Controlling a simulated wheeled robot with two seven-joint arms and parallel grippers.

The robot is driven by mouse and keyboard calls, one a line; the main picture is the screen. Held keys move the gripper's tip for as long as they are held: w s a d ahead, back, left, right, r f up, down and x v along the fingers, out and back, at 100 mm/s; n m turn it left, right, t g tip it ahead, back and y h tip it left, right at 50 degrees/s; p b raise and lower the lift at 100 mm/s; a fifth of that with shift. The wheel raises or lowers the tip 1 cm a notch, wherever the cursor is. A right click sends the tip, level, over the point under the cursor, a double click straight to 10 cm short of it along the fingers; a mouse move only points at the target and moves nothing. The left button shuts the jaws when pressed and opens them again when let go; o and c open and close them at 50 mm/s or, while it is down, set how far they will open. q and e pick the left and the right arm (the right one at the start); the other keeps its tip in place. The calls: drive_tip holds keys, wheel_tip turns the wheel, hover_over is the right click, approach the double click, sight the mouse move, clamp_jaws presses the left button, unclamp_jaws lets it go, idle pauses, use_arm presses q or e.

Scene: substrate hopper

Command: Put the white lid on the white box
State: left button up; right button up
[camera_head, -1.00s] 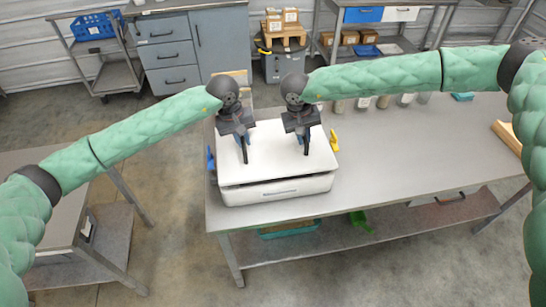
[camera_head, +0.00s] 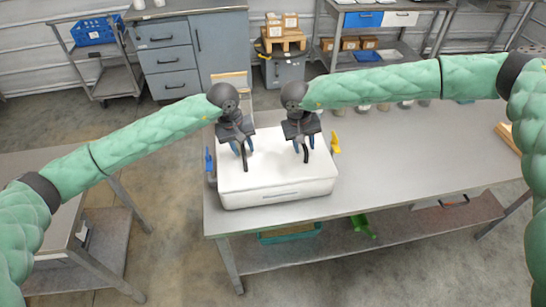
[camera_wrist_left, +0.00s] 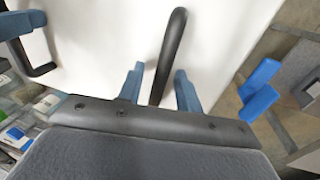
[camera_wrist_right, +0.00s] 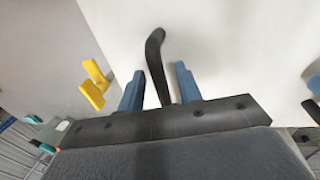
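The white lid (camera_head: 272,165) lies level on the white box (camera_head: 280,198), with its edges close along the box's rim. Two black handles stand up from it, a left one (camera_wrist_left: 172,50) and a right one (camera_wrist_right: 155,60). My left gripper (camera_head: 241,147) is open, its blue fingers on either side of the left handle with gaps. My right gripper (camera_head: 303,143) is open around the right handle in the same way. The box's inside is hidden under the lid. A blue latch (camera_head: 208,160) sits at the box's left side and a yellow one (camera_head: 335,143) at its right.
The box stands at the left end of a grey table (camera_head: 400,165). Several small jars (camera_head: 383,106) stand along its back. A wooden piece (camera_head: 507,138) lies at the far right. The table right of the box is clear.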

use_arm(q)
drive_tip(key=shift+r, duration=0.1)
use_arm(e)
drive_tip(key=shift+a+r, duration=0.1)
drive_tip(key=shift+r, duration=0.3)
use_arm(q)
wheel_tip(320, 180, up, 12)
drive_tip(key=a, duration=0.2)
drive_tip(key=shift+a+f, duration=0.15)
drive_tip(key=shift+f, duration=0.1)
use_arm(e)
wheel_tip(320, 180, up, 11)
drive_tip(key=a, duration=0.2)
use_arm(q)
drive_tip(key=shift+s, duration=0.1)
use_arm(e)
drive_tip(key=shift+s, duration=0.1)
